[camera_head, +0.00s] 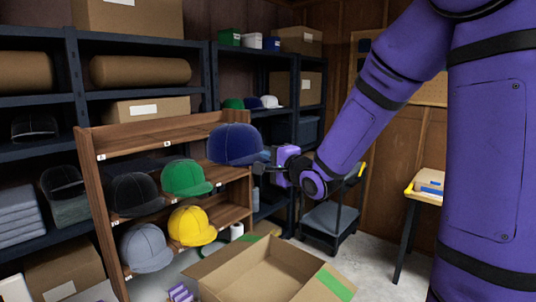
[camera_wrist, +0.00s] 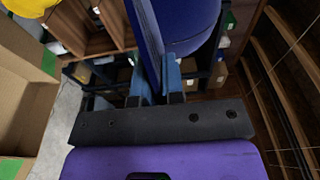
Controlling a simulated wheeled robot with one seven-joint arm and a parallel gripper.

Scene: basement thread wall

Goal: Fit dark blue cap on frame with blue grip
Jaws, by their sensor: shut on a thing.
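The dark blue cap (camera_head: 235,143) is held in the air in front of the wooden rack's upper part. My gripper (camera_head: 262,165) is shut on it at its right side. In the wrist view the cap (camera_wrist: 188,22) rises above my gripper (camera_wrist: 158,80), with its brim edge between the two blue fingers. On the wooden table at the right lies a small item with blue and yellow parts (camera_head: 430,189). I cannot tell whether it is the frame with the blue grip. No other such frame can be made out.
The wooden rack (camera_head: 88,190) holds black, green (camera_head: 186,178), grey and yellow (camera_head: 192,226) caps. An open cardboard box (camera_head: 232,293) stands on the floor in front. A dark cart (camera_head: 332,217) stands right of the rack, with clear floor between it and the table (camera_head: 430,200).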

